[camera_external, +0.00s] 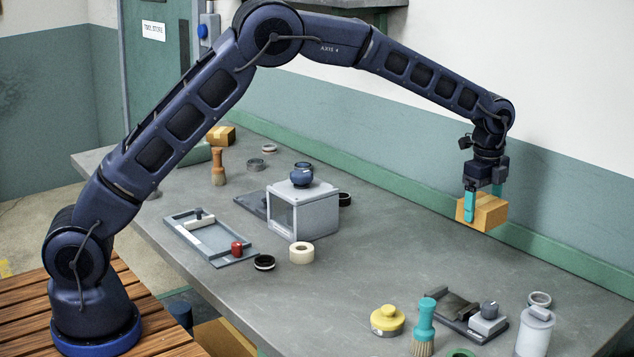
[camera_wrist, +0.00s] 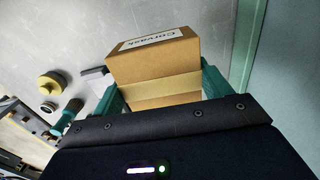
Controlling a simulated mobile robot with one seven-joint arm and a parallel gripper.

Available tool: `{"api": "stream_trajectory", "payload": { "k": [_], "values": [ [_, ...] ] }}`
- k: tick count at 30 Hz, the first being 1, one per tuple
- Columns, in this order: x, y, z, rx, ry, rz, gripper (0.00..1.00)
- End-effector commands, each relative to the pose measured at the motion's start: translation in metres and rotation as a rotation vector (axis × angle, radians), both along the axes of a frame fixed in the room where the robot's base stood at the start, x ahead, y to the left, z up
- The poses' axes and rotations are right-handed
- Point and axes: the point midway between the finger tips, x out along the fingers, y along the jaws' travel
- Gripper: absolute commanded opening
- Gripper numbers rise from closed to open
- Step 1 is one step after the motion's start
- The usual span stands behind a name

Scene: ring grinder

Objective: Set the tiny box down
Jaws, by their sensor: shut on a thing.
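The tiny box (camera_external: 488,212) is a small tan cardboard box with a band of lighter tape. In the external view it is at the right, near the back edge of the grey workbench (camera_external: 420,250). My gripper (camera_external: 483,204) points down with its teal fingers shut on the box. In the wrist view the box (camera_wrist: 153,65) sits between the two teal fingers (camera_wrist: 160,95), and its white label reads "Corvask". The box looks held above the bench, but I cannot tell the exact gap beneath it.
A grey machine box (camera_external: 303,213), a tray (camera_external: 210,237) and tape rolls stand mid-bench. A yellow-lidded tin (camera_external: 387,320), a teal brush (camera_external: 424,325) and a white canister (camera_external: 535,331) are at the front right. The bench around the held box is clear.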

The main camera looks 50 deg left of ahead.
Motion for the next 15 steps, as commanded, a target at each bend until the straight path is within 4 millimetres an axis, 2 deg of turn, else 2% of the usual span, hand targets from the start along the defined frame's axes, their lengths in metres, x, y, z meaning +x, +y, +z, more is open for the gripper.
{"api": "stream_trajectory", "payload": {
  "k": [3,9,15],
  "values": [
    [-0.001,0.000,-0.028,0.002,0.004,0.001,0.50],
    [-0.001,0.000,-0.065,0.001,0.002,0.001,0.50],
    [0.000,0.000,-0.078,0.000,-0.001,0.000,0.50]
  ]
}}
